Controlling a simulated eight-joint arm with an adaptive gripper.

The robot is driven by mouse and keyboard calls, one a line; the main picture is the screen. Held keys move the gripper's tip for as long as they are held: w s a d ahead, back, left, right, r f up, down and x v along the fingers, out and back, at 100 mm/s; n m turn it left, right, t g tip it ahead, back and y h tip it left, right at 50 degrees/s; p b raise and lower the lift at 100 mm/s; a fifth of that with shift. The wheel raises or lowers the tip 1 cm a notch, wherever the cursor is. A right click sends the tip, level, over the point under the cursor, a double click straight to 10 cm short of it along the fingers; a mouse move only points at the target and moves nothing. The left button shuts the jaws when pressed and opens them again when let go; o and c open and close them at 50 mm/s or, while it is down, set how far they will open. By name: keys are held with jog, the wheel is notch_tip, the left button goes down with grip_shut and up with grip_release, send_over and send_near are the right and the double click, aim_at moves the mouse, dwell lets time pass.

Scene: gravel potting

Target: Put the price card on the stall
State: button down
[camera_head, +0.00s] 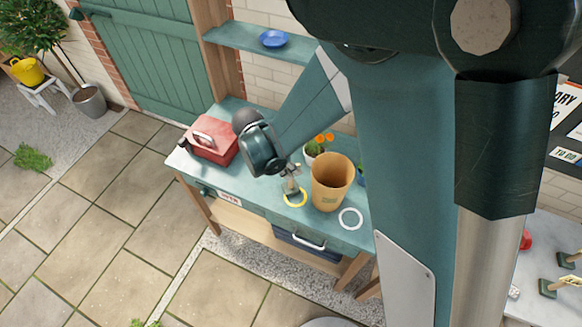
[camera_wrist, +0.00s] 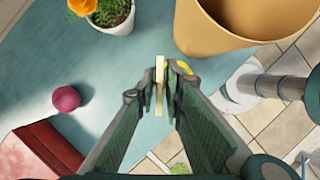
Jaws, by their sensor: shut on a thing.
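My gripper (camera_head: 290,181) is over the teal bench, between the red box and the tan pot. In the wrist view its fingers (camera_wrist: 160,88) are shut on a thin pale cream thing seen edge-on. I cannot tell from its edge whether it is the price card. A yellow ring (camera_head: 295,198) shows at the fingertips in the head view; a yellow bit (camera_wrist: 184,67) shows beside the right fingertip in the wrist view. A small white label with red letters (camera_head: 229,196) is on the bench's front edge. I cannot make out which surface is the stall.
On the teal bench (camera_head: 262,197) are a red box (camera_head: 212,148), a tan pot (camera_head: 330,186), a white ring (camera_head: 350,218) and orange flowers (camera_head: 322,138). A pink ball (camera_wrist: 66,98) lies on it in the wrist view. A pale table (camera_head: 527,285) with small green-based items stands right.

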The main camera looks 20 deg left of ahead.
jog(key=shift+f, duration=0.15)
jog(key=c, duration=2.4)
grip_release()
jog(key=shift+r, duration=0.2)
jog(key=shift+b+v, duration=0.55)
jog(key=shift+v, duration=5.4)
